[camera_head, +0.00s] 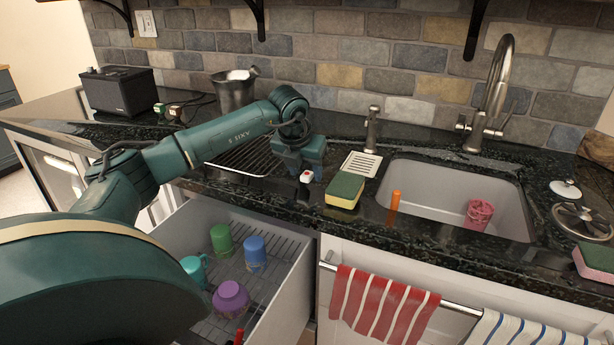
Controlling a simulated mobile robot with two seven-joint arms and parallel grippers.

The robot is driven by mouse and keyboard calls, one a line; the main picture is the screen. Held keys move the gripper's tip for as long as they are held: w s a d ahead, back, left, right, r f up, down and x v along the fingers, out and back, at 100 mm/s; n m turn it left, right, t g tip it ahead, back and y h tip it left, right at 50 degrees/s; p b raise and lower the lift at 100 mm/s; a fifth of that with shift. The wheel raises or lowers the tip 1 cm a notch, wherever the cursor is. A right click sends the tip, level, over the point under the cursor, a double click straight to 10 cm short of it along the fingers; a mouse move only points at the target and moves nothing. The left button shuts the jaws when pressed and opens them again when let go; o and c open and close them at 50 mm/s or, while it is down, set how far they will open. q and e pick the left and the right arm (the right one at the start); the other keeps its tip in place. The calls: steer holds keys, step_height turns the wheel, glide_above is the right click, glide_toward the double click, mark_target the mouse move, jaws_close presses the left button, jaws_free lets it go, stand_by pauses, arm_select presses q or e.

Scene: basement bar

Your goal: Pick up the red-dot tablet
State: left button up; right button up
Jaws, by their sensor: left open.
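The red-dot tablet (306,177) is a small white piece with a red spot and a dark part. It is on the black counter, near the counter's front edge and just left of the yellow-green sponge. My left gripper (302,166) comes in from the left, pointing down, right behind and above the tablet. It is open, and its fingers partly overlap the tablet's surroundings. I cannot tell whether they touch it. My right gripper is not in view.
A yellow-green sponge (345,190) and a white soap tray (361,164) lie beside the sink (430,203). Below, an open drawer (292,283) holds several colored cups. An orange item (394,203) stands at the sink's edge.

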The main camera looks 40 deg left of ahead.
arm_select(q)
steer(key=shift+w+f, duration=0.1)
steer(key=shift+f, duration=0.1)
jaws_close()
stand_by(0.4)
steer(key=shift+r, duration=0.15)
